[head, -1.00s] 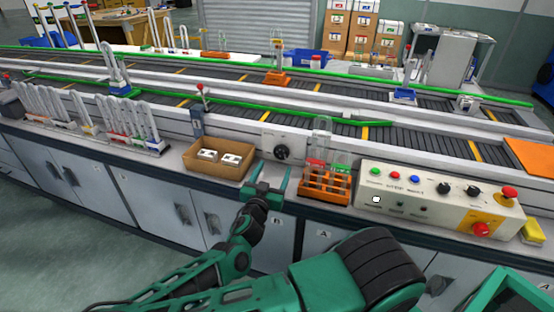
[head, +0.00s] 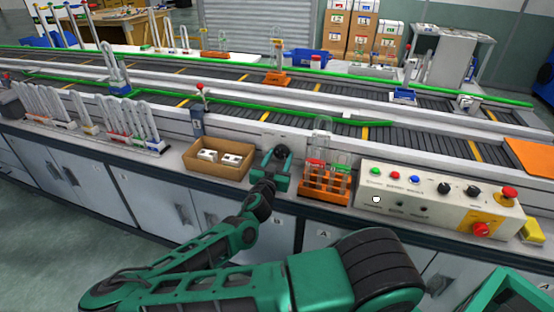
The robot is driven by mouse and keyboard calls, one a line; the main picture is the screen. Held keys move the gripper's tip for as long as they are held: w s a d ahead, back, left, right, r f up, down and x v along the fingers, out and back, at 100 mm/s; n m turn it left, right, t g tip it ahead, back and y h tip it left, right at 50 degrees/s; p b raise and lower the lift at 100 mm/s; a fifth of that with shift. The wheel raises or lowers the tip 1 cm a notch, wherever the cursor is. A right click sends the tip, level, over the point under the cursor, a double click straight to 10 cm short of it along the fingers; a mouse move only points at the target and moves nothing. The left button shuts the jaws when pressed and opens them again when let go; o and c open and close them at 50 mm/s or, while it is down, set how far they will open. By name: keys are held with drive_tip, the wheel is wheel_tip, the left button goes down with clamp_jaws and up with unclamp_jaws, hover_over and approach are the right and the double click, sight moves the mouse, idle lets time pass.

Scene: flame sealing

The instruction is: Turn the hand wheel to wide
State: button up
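The hand wheel (head: 282,150) is a small black round knob on a pale plate (head: 264,136) on the near side of the conveyor. Only part of it shows past my gripper, and its markings cannot be read. My green gripper (head: 279,156) is right at the wheel, pointing toward the conveyor, with its fingers apart near the wheel's two sides. I cannot tell whether they touch or grip it.
A cardboard box (head: 218,160) with white parts stands close on the left. An orange rack (head: 325,186) with clear tubes stands close on the right. A control box (head: 438,199) with buttons is farther right. Upright white tools (head: 128,125) stand at far left.

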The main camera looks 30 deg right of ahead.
drive_tip(key=c, duration=0.4)
drive_tip(key=shift+a, duration=0.3)
drive_tip(key=shift+d, duration=0.25)
drive_tip(key=n, duration=0.3)
drive_tip(key=shift+n, duration=0.3)
drive_tip(key=n, duration=0.4)
drive_tip(key=shift+d+r, duration=0.1)
drive_tip(key=shift+r, duration=0.05)
drive_tip(key=shift+n, duration=1.3)
